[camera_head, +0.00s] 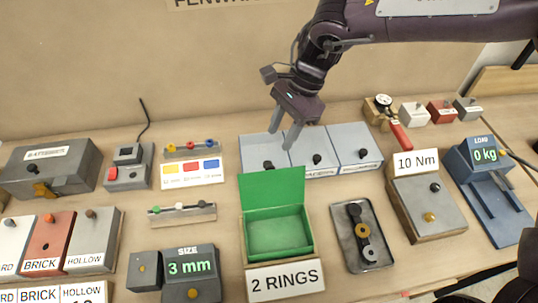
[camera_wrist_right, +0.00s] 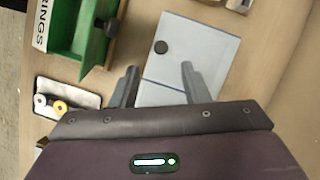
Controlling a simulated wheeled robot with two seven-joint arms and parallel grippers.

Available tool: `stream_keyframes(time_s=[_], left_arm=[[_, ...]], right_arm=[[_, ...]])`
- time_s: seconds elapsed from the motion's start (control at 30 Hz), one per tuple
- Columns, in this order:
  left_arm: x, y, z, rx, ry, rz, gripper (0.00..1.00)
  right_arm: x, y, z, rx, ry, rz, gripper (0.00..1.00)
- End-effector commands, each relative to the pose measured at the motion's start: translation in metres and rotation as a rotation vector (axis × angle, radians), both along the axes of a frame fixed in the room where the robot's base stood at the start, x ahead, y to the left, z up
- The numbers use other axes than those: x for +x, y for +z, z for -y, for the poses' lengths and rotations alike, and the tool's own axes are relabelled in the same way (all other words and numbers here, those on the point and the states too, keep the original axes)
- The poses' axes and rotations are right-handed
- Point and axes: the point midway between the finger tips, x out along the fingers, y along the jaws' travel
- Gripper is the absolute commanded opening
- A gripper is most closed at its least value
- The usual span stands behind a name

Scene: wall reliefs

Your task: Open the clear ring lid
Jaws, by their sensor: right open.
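A row of three pale blue-grey boxes with lids and dark knobs stands behind the green box: a left one (camera_head: 253,147), a middle one (camera_head: 310,142) and a right one (camera_head: 352,135). Their small labels are too blurred to read, so I cannot tell which has the clear ring lid. All three look closed. My right gripper (camera_head: 282,137) is open and empty, pointing down above the left and middle boxes. In the right wrist view its two fingers (camera_wrist_right: 159,72) straddle a pale lid (camera_wrist_right: 195,50) with a dark knob (camera_wrist_right: 161,47) beyond the fingertips. My left gripper is out of view.
An open green box (camera_head: 279,234) marked 2 RINGS stands in front. A tray (camera_head: 347,262) with rings lies right of it. A 10 Nm box (camera_head: 428,208) and a blue scale (camera_head: 490,190) stand farther right. A dark grey box (camera_head: 50,170) stands far left.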

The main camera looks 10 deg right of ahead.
Motion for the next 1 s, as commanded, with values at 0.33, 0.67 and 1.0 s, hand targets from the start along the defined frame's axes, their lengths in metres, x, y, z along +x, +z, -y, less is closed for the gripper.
stream_keyframes(time_s=[0.33, 0.67, 1.0], left_arm=[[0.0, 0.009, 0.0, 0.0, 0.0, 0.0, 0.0], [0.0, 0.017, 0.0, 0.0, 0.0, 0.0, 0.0], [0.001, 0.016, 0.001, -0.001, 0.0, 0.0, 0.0]], right_arm=[[-0.007, -0.039, -0.014, -0.002, 0.001, -0.005, 0.42], [-0.011, -0.073, -0.027, -0.001, -0.001, -0.001, 0.42], [-0.012, -0.075, -0.027, 0.0, -0.001, 0.0, 0.34]])
